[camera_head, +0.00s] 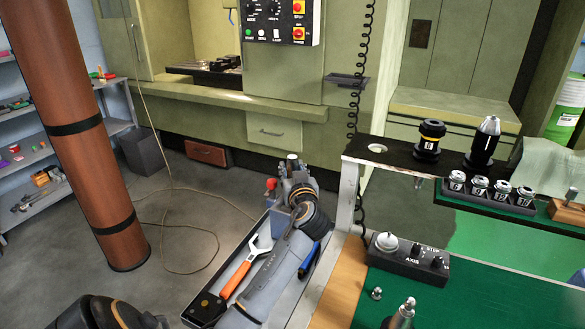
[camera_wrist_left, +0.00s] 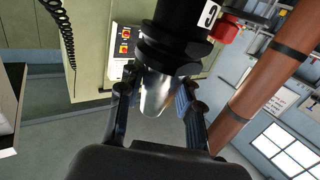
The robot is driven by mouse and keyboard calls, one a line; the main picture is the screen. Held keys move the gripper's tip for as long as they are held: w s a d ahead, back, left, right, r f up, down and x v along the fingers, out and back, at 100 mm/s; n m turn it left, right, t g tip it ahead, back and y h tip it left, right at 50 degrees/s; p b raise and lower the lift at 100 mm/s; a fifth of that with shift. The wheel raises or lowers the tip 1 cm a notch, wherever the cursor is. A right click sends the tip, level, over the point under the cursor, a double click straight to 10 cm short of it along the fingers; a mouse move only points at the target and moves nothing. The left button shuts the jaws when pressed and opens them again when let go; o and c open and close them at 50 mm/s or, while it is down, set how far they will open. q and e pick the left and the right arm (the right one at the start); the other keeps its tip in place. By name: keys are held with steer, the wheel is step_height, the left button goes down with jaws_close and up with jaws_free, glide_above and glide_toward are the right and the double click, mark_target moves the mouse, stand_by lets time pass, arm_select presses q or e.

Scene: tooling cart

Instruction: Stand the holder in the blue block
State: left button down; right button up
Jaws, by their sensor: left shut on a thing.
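My left gripper (camera_head: 294,178) is above the grey tray, beside the cart's left edge. In the left wrist view its fingers (camera_wrist_left: 158,100) are closed around a holder (camera_wrist_left: 157,92) with a silver taper and black flanged body marked 9. In the head view the gripper and arm hide most of this holder. The blue block (camera_head: 280,222) shows in part beside the gripper, low in the tray, with a red-topped part above it. I cannot tell whether the holder touches the block. My right gripper is not in view.
An orange-handled wrench (camera_head: 240,278) lies in the grey tray (camera_head: 216,270). A brown column (camera_head: 75,120) rises at left.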

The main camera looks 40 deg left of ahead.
arm_select(q)
steer(key=shift+f+b, duration=0.8)
steer(key=shift+f, duration=0.35)
steer(key=shift+f+b, duration=0.3)
steer(key=shift+f, duration=0.2)
steer(key=shift+f+b, duration=0.7)
steer(key=shift+b, duration=0.05)
steer(key=shift+f+b, duration=0.35)
steer(key=shift+b, duration=0.05)
